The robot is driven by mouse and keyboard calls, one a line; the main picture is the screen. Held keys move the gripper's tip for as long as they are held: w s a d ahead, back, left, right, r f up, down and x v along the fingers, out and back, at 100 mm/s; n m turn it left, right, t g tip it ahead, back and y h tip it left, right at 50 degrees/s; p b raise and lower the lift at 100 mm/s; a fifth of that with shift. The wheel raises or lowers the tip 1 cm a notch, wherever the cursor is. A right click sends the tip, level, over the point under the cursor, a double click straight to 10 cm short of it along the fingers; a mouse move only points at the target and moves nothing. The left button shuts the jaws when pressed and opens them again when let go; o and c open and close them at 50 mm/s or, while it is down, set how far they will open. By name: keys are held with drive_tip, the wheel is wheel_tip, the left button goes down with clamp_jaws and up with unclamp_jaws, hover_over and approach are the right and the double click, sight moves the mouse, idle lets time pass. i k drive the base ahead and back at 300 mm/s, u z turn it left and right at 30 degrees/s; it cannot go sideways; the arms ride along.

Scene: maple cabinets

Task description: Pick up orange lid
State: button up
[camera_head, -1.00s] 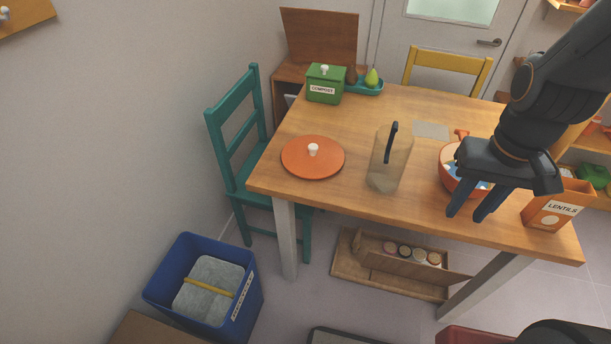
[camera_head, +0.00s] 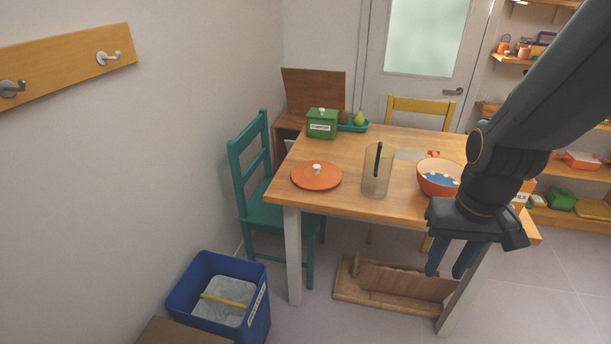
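The orange lid (camera_head: 316,177) is a flat round disc with a white knob on top. It lies on the left part of the wooden table (camera_head: 345,205), near its front left corner. My gripper (camera_head: 453,260) points down in front of the table's right part, to the right of the lid and well apart from it. Its two dark fingers show with a gap between them, and nothing is seen between them.
A clear pitcher (camera_head: 377,172) stands right of the lid. An orange bowl (camera_head: 437,176) is near my arm. A green compost box (camera_head: 322,124) and a fruit tray (camera_head: 352,127) stand behind. A teal chair (camera_head: 252,170) and blue bin (camera_head: 225,295) are left.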

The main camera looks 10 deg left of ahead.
sight(316, 174)
drive_tip(key=u, duration=0.1)
drive_tip(key=i, duration=1.3)
drive_tip(key=z, duration=0.15)
